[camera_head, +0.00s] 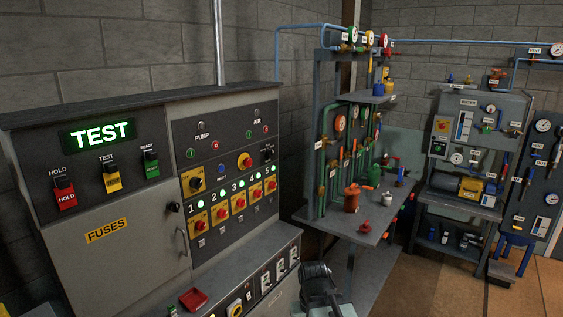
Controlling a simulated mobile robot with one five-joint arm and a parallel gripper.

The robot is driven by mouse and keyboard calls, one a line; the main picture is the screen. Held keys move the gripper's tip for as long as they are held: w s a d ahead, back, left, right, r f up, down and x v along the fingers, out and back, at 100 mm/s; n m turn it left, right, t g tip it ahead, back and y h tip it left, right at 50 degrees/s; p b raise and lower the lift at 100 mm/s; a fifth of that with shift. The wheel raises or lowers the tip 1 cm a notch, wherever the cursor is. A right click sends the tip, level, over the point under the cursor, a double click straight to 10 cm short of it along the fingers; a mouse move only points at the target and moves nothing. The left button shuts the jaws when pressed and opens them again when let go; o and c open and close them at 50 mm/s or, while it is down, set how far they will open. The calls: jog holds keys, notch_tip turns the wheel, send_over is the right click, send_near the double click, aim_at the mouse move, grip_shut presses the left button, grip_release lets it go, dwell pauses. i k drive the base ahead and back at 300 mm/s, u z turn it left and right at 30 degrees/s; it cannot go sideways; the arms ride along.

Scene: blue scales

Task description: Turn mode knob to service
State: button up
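A grey control cabinet (120,250) stands at the left, its green display (98,133) reading TEST. No knob can be read as labelled mode or service. A black knob on a yellow plate (197,182) is at the left of the upper panel. A red knob on a yellow plate (245,161) is above a numbered row of similar red knobs (239,203). Another yellow plate with a knob (236,308) is on the lower panel, partly cut off. My dark gripper (316,272) is at the bottom centre, right of the lower panel and apart from the knobs; its fingers cannot be made out.
Red HOLD (65,197), yellow TEST (112,178) and green READY (152,164) switches are under the display. A red tray (193,299) lies on the lower ledge. A pipe-and-gauge bench (375,227) and a water station (485,110) stand at the right. Brown floor (430,285) is open in front of them.

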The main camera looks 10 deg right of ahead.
aim_at(269, 153)
jog(key=u, duration=0.3)
jog(key=i, duration=0.9)
jog(key=u, duration=0.7)
jog(key=k, duration=0.8)
jog(key=u, duration=0.15)
jog(key=i, duration=0.55)
jog(key=z, duration=0.05)
